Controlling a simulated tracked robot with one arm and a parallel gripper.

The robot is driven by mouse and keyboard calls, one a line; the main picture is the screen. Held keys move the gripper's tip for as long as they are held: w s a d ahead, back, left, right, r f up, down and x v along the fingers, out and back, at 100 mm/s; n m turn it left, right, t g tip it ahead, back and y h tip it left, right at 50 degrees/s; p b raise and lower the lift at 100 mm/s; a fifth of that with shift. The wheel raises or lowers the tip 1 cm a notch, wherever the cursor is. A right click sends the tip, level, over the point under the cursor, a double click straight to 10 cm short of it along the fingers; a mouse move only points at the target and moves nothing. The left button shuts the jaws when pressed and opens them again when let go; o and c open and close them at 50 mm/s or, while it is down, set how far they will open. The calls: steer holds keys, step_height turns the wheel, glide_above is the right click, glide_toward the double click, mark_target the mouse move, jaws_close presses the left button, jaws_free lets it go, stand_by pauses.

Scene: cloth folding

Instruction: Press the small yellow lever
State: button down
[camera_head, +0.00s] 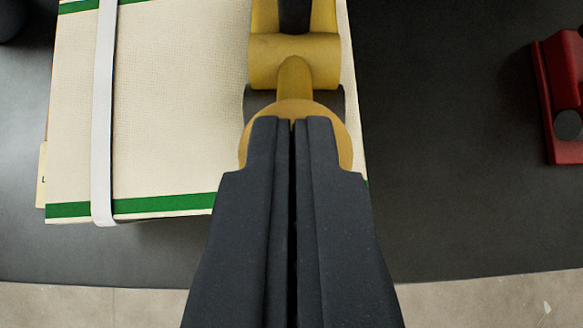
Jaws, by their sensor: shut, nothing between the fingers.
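The yellow lever (296,75) is at the top middle of the camera view, with a hinge-like barrel and a rounded yellow end below it. My gripper (293,122) is shut and empty, its dark fingers pointing up the picture. The fingertips overlap the rounded yellow end and hide its middle. I cannot tell whether they touch it. The upper part of the yellow piece runs out of the top of the view, with a dark part in it.
A red object (562,85) stands at the right edge. The dark surface between is clear. The table's front edge curves below.

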steer(key=shift+s+f+t+b, duration=1.45)
steer(key=shift+f+t+b, duration=1.15)
steer(key=shift+b, duration=1.8)
steer(key=s+r+p, duration=0.3)
steer(key=s+r, duration=0.4)
steer(key=s, duration=0.4)
steer(key=shift+s+a, duration=0.15)
steer(key=shift+a, duration=0.1)
steer(key=shift+r, duration=0.15)
